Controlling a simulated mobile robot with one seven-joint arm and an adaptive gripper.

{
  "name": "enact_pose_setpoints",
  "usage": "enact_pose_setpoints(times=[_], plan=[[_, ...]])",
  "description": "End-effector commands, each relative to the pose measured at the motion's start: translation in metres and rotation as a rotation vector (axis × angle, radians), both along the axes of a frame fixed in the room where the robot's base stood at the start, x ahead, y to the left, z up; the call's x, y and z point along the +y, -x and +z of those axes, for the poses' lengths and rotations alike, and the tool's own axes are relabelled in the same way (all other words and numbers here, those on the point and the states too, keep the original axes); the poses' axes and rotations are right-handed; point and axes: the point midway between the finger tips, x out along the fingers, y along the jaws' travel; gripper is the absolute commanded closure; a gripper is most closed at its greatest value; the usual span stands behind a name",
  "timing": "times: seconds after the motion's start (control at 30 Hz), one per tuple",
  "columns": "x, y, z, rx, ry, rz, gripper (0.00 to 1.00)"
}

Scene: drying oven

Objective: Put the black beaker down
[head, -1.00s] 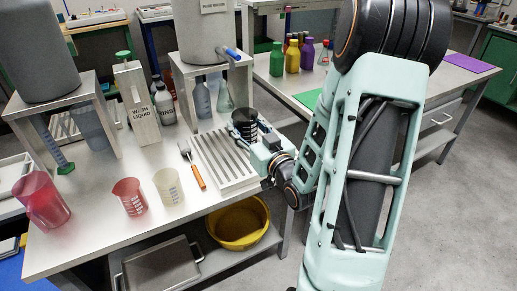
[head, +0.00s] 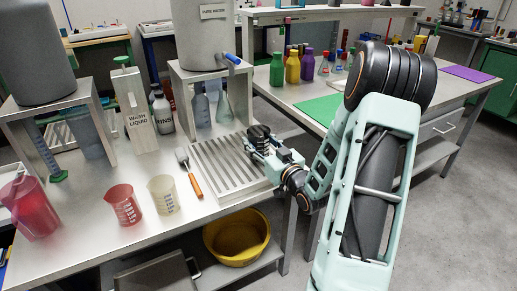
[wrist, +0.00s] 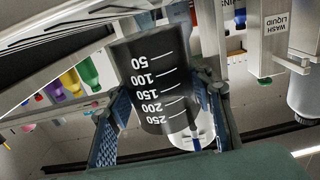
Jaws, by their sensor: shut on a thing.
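The black beaker (head: 259,133) with white graduation marks is in my gripper above or at the far right part of the slatted metal rack (head: 212,168). In the wrist view the beaker (wrist: 158,80) fills the middle, between the two blue fingers of my gripper (wrist: 160,130). My gripper (head: 266,148) is shut on its sides. In the head view the beaker looks about upright. Its base is hidden behind the gripper, so I cannot tell whether it touches the rack.
An orange-handled brush (head: 190,172) lies left of the rack. A red beaker (head: 123,205) and a clear beaker (head: 163,195) stand further left. A metal stand (head: 243,95) with flasks is behind. A yellow basin (head: 237,237) sits on the lower shelf.

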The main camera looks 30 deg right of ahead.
Motion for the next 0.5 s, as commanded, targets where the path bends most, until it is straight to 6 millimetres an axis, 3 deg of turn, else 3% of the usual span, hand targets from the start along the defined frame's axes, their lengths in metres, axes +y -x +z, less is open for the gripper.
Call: enact_pose_setpoints(times=[0.03, 0.1, 0.5], plan=[[0.001, 0.000, -0.014, 0.002, -0.004, 0.001, 0.75], [0.001, 0.000, -0.021, 0.001, -0.003, 0.001, 0.75], [0.001, 0.000, -0.024, 0.000, -0.001, 0.001, 0.75]])
